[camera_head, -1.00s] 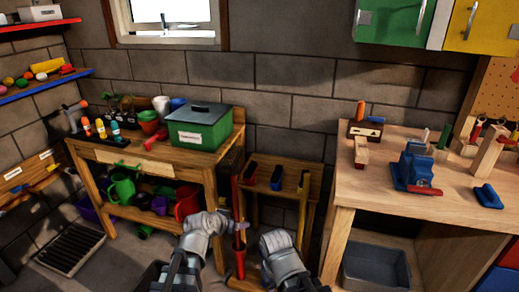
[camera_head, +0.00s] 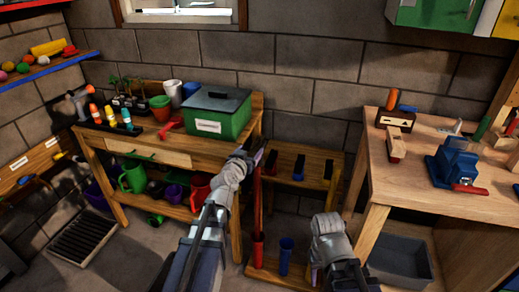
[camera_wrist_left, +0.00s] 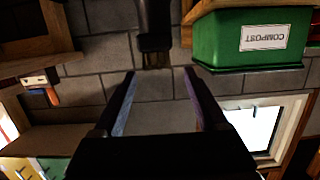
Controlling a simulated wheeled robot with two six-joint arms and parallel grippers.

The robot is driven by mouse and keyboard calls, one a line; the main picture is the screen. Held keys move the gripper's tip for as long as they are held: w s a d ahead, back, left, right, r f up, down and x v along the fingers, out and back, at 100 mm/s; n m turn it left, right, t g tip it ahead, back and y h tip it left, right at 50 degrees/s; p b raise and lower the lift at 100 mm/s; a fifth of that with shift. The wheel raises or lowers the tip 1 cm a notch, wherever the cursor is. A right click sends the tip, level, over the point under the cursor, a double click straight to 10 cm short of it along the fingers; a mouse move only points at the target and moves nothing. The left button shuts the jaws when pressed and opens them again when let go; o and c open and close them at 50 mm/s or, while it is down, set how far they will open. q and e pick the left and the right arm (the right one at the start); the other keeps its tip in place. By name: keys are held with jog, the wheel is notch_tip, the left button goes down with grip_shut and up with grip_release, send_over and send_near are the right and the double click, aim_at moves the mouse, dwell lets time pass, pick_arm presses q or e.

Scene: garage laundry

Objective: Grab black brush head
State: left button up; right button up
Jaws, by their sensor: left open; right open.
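A black brush head (camera_head: 270,163) stands at the left end of the wooden rack (camera_head: 290,150), by my left gripper. My left gripper (camera_head: 258,152) is open and level with the rack's top, just left of that head. In the left wrist view, which is upside down, a black piece with a brown end (camera_wrist_left: 155,30) lies ahead of the open, empty fingers (camera_wrist_left: 160,75); it looks like the brush head.
A green compost bin (camera_head: 218,120) stands on the potting bench (camera_head: 150,148) left of the rack. A red handle (camera_head: 257,200) and blue holder (camera_head: 286,250) are below the rack top. A workbench (camera_head: 400,190) stands at right.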

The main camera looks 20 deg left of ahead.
aim_at(256, 146)
pick_arm(q)
jog(key=shift+w+d+f+b, duration=0.1)
jog(key=shift+w+f+b, duration=0.2)
jog(key=shift+w, duration=0.95)
jog(key=shift+w+d+f+b, duration=0.1)
jog(key=shift+w+f+b, duration=0.2)
jog(key=shift+w, duration=0.95)
jog(key=shift+w+d+f+b, duration=0.1)
jog(key=shift+w+f+b, duration=0.2)
jog(key=shift+w, duration=0.95)
jog(key=shift+c, duration=0.3)
grip_shut()
